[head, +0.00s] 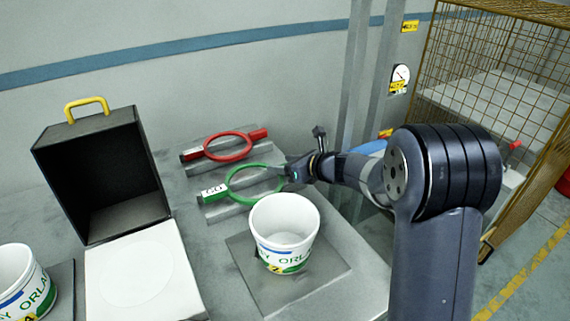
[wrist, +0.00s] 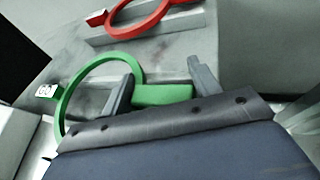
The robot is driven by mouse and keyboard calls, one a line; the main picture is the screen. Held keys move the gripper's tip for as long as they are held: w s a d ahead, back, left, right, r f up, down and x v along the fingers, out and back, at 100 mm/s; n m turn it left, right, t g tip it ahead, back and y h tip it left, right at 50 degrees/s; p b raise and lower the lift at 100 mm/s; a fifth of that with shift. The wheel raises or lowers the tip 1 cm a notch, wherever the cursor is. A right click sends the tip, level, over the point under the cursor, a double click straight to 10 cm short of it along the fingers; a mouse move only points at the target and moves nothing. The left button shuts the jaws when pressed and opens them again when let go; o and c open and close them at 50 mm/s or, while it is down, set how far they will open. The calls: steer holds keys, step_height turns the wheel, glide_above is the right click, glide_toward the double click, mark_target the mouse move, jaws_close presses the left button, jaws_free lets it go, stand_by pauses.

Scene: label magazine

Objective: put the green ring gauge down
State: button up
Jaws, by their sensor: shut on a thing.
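The green ring gauge (head: 235,172) has a white tag marked GO at its left end, seen in the head view above a grey block (head: 225,207). My gripper (head: 284,172) comes in from the right and is shut on the gauge's right-hand green handle. In the wrist view the handle (wrist: 162,94) sits between the two fingers of my gripper (wrist: 161,75), with the ring off to the left. I cannot tell whether the gauge touches the block.
A red ring gauge (head: 258,134) lies on a grey block behind. A white tub (head: 285,225) stands on a plate in front, close to the green ring. An open black box (head: 100,170) is at left, another tub (head: 18,285) farther left. A mesh cage (head: 500,80) is at right.

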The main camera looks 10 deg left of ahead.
steer(key=shift+s+f+b, duration=0.1)
steer(key=shift+f+b, duration=0.2)
steer(key=shift+f, duration=0.25)
steer(key=o, duration=1.6)
steer(key=shift+s+f, duration=0.15)
steer(key=shift+f, duration=0.05)
steer(key=shift+d, duration=0.1)
steer(key=shift+r+p, duration=0.5)
steer(key=shift+r, duration=0.05)
steer(key=v, duration=1.2)
steer(key=shift+w+r, duration=0.25)
steer(key=shift+r, duration=0.1)
